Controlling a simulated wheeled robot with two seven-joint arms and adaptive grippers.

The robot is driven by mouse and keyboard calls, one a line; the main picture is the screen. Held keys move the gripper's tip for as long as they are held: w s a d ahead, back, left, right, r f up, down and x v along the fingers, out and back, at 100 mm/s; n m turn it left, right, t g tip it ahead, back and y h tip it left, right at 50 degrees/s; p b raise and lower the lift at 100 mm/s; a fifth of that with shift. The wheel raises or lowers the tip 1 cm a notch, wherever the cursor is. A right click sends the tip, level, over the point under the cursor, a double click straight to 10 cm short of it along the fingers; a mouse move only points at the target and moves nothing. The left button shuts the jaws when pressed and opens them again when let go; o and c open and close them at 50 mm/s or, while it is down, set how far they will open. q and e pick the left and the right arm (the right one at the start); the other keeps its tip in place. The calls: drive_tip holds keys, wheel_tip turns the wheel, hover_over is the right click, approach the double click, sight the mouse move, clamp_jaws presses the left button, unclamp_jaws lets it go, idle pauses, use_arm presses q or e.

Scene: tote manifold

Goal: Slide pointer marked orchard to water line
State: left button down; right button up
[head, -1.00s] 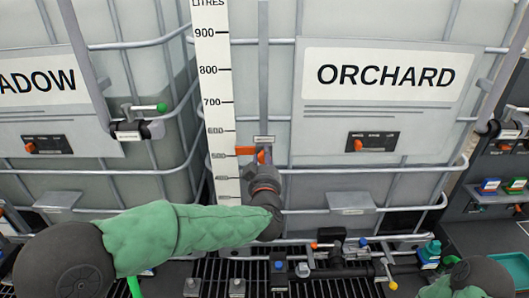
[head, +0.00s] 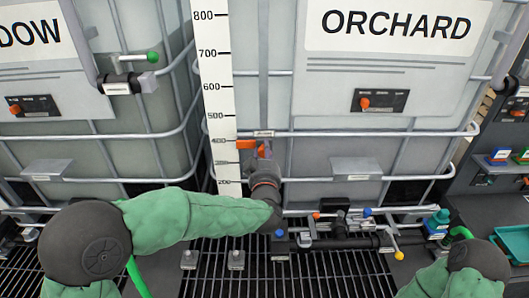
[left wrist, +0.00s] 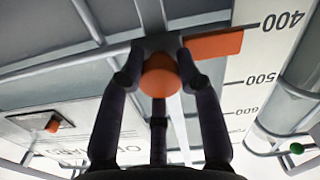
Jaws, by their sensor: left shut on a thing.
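The orange pointer (head: 246,145) sits on the upright rail in front of the tank labelled ORCHARD (head: 402,22), beside the white litre scale (head: 212,70). Its flat tab lies near the 400 mark. In the left wrist view, the pointer's orange tab (left wrist: 215,44) reaches towards 400, and the fingers close around its round orange knob (left wrist: 160,75). My left gripper (head: 264,160) is shut on that knob. The water line in the ORCHARD tank is hard to make out. My right forearm shows at the lower right; its gripper is out of view.
A second tank (head: 90,60) stands left, with a green-knobbed bar (head: 130,58) on its frame. Pipes and small valves (head: 330,240) lie below the ORCHARD tank over a black grating (head: 330,275). A shelf with coloured boxes (head: 500,156) and a teal tray (head: 515,241) are at right.

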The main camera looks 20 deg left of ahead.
use_arm(q)
drive_tip(key=shift+a, duration=0.1)
drive_tip(key=c, duration=0.8)
unclamp_jaws()
drive_tip(key=v, duration=1.2)
